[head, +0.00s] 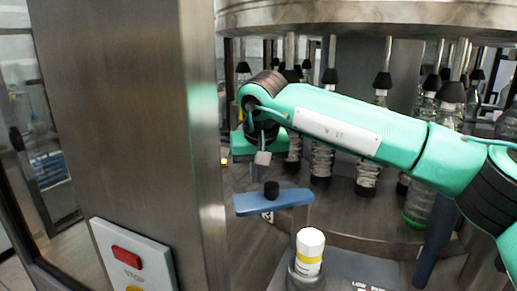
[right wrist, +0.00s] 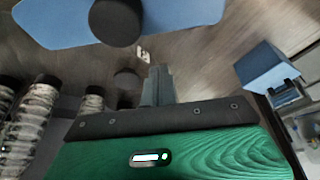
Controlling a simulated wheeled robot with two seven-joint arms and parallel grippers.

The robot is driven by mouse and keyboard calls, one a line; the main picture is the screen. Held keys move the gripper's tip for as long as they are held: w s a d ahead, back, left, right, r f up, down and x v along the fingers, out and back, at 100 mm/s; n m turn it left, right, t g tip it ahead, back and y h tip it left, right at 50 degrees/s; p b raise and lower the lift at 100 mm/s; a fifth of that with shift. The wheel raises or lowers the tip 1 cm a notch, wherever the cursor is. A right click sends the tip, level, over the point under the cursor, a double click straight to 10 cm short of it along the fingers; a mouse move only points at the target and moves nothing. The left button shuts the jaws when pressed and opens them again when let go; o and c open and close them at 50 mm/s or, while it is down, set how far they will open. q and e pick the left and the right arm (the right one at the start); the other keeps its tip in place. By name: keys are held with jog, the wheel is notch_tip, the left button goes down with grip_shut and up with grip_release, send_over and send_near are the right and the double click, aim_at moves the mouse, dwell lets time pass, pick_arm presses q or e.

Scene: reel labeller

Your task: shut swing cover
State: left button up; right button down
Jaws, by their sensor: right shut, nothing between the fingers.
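A flat blue plate (head: 290,198) with a black knob (head: 272,190) on top, which looks like the swing cover, sits on a short post in the lower middle of the head view. In the right wrist view the blue plate (right wrist: 185,22) and knob (right wrist: 115,20) fill the top, beyond the fingers. My right gripper (right wrist: 158,85) is shut and empty, apart from the knob. In the head view its green body (head: 243,145) hangs above and behind the plate, partly hidden by my wrist. My left gripper is out of view.
A white container with a yellow band (head: 310,245) stands in front of the plate. Clear bottles (head: 322,158) stand on the carousel behind my arm. A steel column (head: 130,110) with a red-button panel (head: 128,257) is at left. A blue box (right wrist: 268,72) shows in the wrist view.

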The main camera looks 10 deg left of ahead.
aim_at(273, 195)
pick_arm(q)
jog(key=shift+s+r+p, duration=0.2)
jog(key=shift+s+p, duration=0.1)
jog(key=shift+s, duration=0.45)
pick_arm(e)
jog(key=s, duration=0.1)
jog(key=s+d, duration=0.1)
jog(key=s, duration=0.1)
jog(key=shift+s+d+r, duration=0.25)
jog(key=shift+s+d, duration=0.05)
